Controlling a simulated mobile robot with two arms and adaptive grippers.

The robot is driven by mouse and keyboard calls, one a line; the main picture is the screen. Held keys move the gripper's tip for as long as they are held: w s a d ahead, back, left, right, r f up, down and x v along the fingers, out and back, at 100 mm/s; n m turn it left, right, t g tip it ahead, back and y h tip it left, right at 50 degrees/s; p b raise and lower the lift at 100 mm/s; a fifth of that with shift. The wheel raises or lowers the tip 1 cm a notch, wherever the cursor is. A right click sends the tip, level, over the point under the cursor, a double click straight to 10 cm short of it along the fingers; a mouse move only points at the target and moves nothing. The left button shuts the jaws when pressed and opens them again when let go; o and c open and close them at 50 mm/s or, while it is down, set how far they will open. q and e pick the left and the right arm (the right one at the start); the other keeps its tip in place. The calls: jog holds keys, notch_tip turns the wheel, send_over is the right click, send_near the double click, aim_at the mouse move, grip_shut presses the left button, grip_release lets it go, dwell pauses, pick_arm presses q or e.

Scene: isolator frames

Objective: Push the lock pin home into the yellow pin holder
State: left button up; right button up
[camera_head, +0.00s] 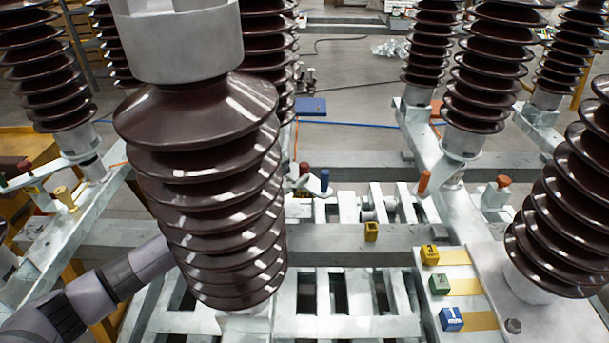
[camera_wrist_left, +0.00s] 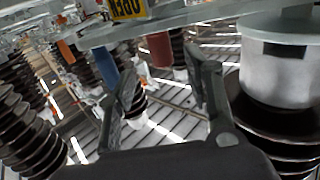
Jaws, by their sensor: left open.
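My left arm comes in from the left in the head view and passes behind the large brown insulator, which hides its gripper. In the left wrist view my left gripper (camera_wrist_left: 161,70) is open, with nothing seen between its fingers. Beyond the fingertips are a red cylinder (camera_wrist_left: 160,49) and a blue cylinder (camera_wrist_left: 106,67), below a yellow lettered label (camera_wrist_left: 128,9). In the head view a red-topped pin (camera_head: 304,168) and a blue-topped pin (camera_head: 324,180) stand right of the insulator. A small yellow block (camera_head: 371,231) sits on the grey beam. I cannot tell which part is the yellow pin holder.
The large insulator (camera_head: 215,190) blocks much of the left centre. An orange-topped pin (camera_head: 424,181) stands at the right. More insulators surround the slatted metal frame.

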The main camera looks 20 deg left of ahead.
aim_at(300, 167)
pick_arm(q)
jog(key=shift+w+d, duration=0.15)
jog(key=shift+w, duration=0.15)
jog(key=b+x, duration=0.1)
jog(key=x, duration=0.3)
jog(key=shift+w+r+b, duration=0.1)
jog(key=shift+w+b, duration=0.2)
jog(key=shift+b, duration=0.1)
jog(key=shift+r, duration=0.1)
jog(key=shift+c, duration=0.2)
jog(key=c, duration=0.5)
grip_shut()
